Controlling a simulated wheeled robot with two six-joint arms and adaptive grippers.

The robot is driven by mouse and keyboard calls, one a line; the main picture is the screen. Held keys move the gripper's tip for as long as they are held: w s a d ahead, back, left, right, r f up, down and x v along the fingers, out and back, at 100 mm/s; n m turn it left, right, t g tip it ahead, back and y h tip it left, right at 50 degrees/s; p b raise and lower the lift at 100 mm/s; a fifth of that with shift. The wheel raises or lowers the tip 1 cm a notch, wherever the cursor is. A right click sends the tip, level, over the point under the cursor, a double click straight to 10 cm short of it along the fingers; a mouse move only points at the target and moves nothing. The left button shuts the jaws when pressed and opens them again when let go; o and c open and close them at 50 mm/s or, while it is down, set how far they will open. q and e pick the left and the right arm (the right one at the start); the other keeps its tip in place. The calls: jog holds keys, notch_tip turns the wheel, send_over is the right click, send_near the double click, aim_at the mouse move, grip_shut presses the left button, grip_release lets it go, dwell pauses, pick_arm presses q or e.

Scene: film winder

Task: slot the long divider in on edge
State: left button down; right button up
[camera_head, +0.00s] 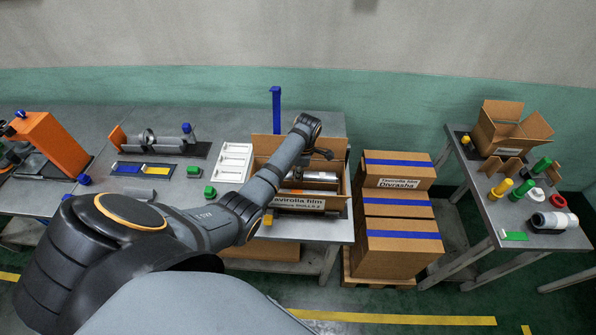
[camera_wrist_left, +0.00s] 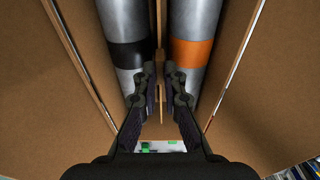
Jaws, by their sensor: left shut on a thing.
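The open carton (camera_head: 270,145) stands on the middle table with its flaps up. Silver film rolls lie in it; the left wrist view shows one with a black band (camera_wrist_left: 127,54) and one with an orange band (camera_wrist_left: 191,52). The long divider (camera_wrist_left: 159,24) is a thin brown cardboard strip, on edge between these two rolls. My left gripper (camera_head: 322,153) is over the carton, and its fingers (camera_wrist_left: 160,74) are shut on the divider. Its lower edge and seating depth are hidden. In the head view my arm covers part of the carton. My right gripper is not in view.
A white tray (camera_head: 233,160) stands close left of the carton, with a green block (camera_head: 209,191) nearby. Stacked closed cartons (camera_head: 395,235) stand to the right. A further table holds a small open box (camera_head: 510,128), cardboard pieces (camera_head: 491,166) and coloured rolls.

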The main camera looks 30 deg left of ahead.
pick_arm(q)
jog(key=c, duration=0.8)
grip_release()
jog(key=shift+r, duration=0.1)
notch_tip(320, 180, up, 5)
jog(key=p, duration=0.5)
jog(key=shift+p, duration=0.35)
jog(key=shift+r, duration=0.9)
